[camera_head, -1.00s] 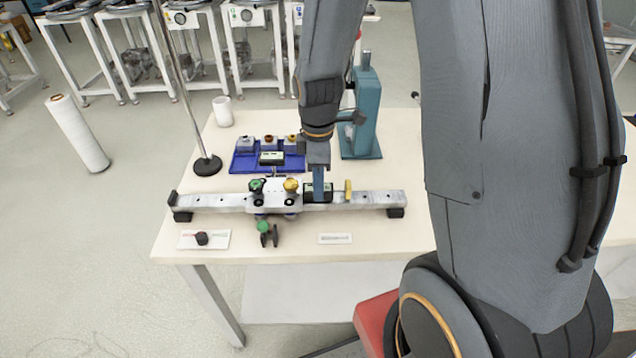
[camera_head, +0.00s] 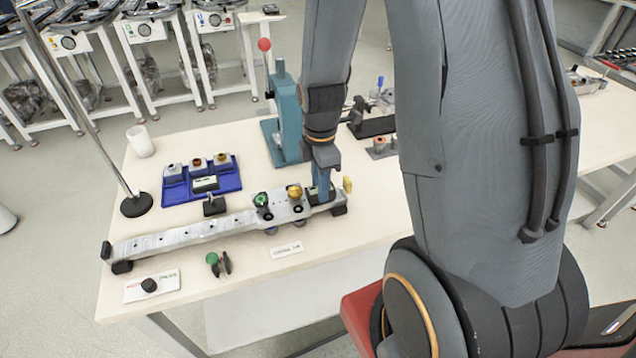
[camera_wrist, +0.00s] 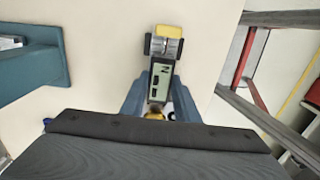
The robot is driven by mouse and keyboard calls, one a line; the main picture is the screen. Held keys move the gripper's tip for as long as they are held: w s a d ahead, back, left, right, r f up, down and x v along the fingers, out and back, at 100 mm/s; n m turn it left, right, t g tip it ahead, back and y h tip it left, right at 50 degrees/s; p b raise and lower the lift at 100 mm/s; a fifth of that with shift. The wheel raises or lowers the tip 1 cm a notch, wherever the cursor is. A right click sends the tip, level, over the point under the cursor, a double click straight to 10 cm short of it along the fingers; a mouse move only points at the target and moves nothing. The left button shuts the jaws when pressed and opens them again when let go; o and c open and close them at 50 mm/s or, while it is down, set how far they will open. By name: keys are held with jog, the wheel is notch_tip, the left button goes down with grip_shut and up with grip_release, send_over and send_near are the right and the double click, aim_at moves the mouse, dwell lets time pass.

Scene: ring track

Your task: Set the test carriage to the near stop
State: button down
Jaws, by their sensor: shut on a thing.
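A pale rail (camera_head: 185,238) runs slantwise across the table, with a dark end block (camera_head: 106,250) at its left end. The carriage (camera_head: 283,206), with green and yellow knobs on top, sits near the rail's right end. My gripper (camera_head: 322,194) is just right of these knobs, pointing down. In the wrist view my gripper (camera_wrist: 159,88) is shut on a dark block with a small display (camera_wrist: 161,82). Beyond it are a grey roller (camera_wrist: 164,48) and a yellow tab (camera_wrist: 165,31). The rail's right end is mostly hidden, so contact with a stop cannot be told.
A blue tray (camera_head: 228,184) with small parts lies behind the rail. A teal press (camera_head: 284,125) stands close behind my gripper. A stand's round base (camera_head: 136,205) is at left.

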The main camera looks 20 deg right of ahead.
jog(key=shift+d, duration=0.35)
jog(key=c, duration=1.4)
grip_release()
jog(key=shift+d, duration=0.25)
jog(key=shift+o, duration=0.2)
jog(key=shift+a, duration=0.2)
jog(key=shift+r, duration=0.1)
jog(key=shift+r, duration=0.3)
jog(key=shift+r+b, duration=0.65)
jog(key=shift+r, duration=2.85)
